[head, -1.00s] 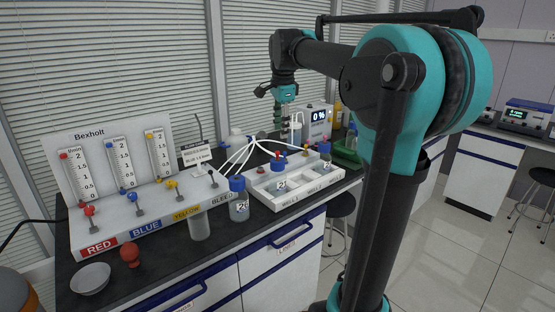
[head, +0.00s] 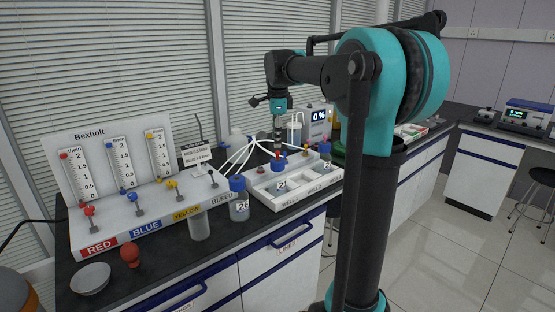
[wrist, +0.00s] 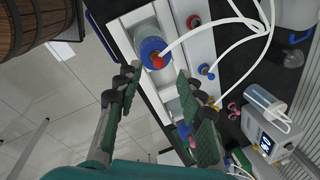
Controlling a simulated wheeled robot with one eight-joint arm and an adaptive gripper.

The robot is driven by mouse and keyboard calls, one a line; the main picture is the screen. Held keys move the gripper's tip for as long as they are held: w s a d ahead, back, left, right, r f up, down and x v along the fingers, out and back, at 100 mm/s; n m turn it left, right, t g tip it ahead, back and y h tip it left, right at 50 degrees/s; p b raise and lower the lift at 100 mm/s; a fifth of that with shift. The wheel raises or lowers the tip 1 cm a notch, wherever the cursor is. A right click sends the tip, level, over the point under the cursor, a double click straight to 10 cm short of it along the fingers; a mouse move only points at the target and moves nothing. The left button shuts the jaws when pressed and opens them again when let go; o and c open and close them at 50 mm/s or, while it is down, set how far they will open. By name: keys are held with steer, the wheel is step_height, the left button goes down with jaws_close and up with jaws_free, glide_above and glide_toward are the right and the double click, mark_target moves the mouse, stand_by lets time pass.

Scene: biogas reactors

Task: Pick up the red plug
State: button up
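A red plug (wrist: 158,62) with a white tube sits on the blue cap (wrist: 152,49) of a clear bottle in the white rack. In the head view the red plug (head: 278,154) is small and lies just under my gripper (head: 278,146). In the wrist view my gripper (wrist: 160,82) is open and empty. Its two green-padded fingers are well apart, with the plug between and just beyond the tips. I cannot tell the exact height gap.
White tubes (head: 245,152) arch behind the rack (head: 297,199). A second red fitting (wrist: 193,21) and a blue one (wrist: 204,70) are on the rack. Another blue-capped bottle (head: 239,207) stands left of it. A red ball-shaped object (head: 130,255) lies near a dish (head: 90,278).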

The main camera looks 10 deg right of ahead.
mark_target(278, 156)
steer(key=shift+w+d+f, duration=0.1)
steer(key=shift+w+f, duration=0.1)
steer(key=shift+f, duration=0.8)
steer(key=shift+w+d+f, duration=0.1)
steer(key=shift+w+f, duration=0.05)
steer(key=shift+f, duration=0.8)
steer(key=shift+w+d+f, duration=0.1)
steer(key=shift+w+f, duration=0.1)
steer(key=shift+f, duration=0.8)
jaws_close()
